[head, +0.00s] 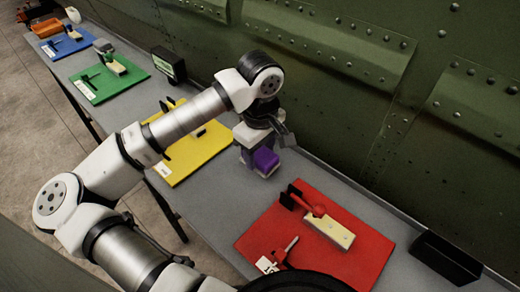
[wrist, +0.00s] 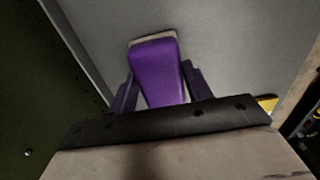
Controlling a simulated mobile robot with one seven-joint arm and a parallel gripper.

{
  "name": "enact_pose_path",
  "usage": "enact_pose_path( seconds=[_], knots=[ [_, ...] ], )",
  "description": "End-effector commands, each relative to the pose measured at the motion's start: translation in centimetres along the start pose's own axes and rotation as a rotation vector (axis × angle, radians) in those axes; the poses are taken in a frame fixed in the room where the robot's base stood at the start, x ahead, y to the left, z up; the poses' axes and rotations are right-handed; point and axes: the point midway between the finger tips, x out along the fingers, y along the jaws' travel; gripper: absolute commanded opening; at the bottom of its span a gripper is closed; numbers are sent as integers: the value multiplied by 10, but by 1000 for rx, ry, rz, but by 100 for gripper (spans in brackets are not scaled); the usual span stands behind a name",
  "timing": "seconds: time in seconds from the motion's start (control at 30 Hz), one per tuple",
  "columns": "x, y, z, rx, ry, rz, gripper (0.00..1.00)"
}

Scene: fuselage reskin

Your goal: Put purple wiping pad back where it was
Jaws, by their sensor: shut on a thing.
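The purple wiping pad (head: 265,161) is at the end of my arm, over the grey bench between the yellow mat and the red mat. In the wrist view the purple pad (wrist: 157,72) sits between the two dark fingers of my gripper (wrist: 158,90), with a pale edge at its far end. My gripper (head: 262,150) is shut on it and points down. In the head view the pad is low, close to the bench top; I cannot tell whether it touches the bench. Part of the pad is hidden by the gripper.
The grey bench (head: 215,205) runs along a green riveted wall (head: 330,50). A red mat (head: 365,250) holds a red-handled tool and a pale block (head: 328,231). A yellow mat (head: 205,155) lies left of the gripper. A black box (head: 445,258) stands at the right. Green and blue mats lie farther off.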

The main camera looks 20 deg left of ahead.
Motion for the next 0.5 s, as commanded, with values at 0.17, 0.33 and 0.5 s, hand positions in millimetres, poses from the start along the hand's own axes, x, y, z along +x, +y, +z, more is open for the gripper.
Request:
enact_pose_path(
  seconds=[0.17, 0.33, 0.5],
  knots=[
    [1, 0, 0, 0, 0, 0, 31],
    [1, 0, 0, 1, 0, 0, 60],
    [1, 0, 0, 1, 0, 0, 71]
  ],
)
